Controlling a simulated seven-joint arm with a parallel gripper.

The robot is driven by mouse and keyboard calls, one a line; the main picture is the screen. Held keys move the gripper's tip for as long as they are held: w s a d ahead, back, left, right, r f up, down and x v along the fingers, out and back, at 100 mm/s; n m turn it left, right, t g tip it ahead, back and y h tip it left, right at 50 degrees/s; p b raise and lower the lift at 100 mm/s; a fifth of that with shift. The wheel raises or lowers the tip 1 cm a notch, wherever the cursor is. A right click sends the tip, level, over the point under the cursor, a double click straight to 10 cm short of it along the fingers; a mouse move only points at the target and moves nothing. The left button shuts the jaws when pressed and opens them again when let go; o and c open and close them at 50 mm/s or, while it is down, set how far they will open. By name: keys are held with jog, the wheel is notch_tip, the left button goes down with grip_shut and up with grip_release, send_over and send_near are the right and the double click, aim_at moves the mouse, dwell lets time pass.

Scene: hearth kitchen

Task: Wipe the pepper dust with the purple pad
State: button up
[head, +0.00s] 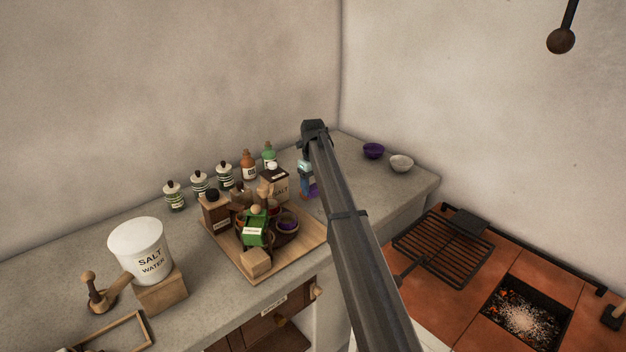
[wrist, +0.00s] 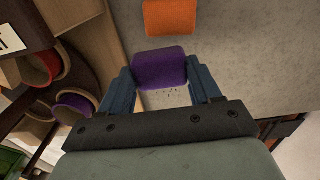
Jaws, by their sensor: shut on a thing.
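The purple pad (wrist: 160,70) sits between the two blue fingers of my gripper (wrist: 162,88) in the wrist view. My gripper is shut on it. My arm hides part of the counter there. I cannot tell whether the pad touches the counter.
An orange pad (wrist: 170,17) lies on the counter close by. The wooden tray (head: 293,259) with jars and a salt box (head: 274,187) stands left of my gripper. Bottles line the back.

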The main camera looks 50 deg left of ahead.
aim_at(315, 196)
jog(key=shift+f, duration=1.6)
jog(key=shift+d+f, duration=0.55)
jog(key=shift+d, duration=0.05)
jog(key=shift+c, duration=0.3)
jog(key=shift+d, duration=4.15)
jog(key=shift+a, duration=4.7)
jog(key=shift+w+a, duration=0.1)
jog(key=shift+w, duration=0.15)
jog(key=shift+d, duration=5.1)
jog(key=shift+a, duration=5.2)
notch_tip(315, 196, up, 2)
jog(key=shift+d+r, duration=0.15)
jog(key=shift+r, duration=2.9)
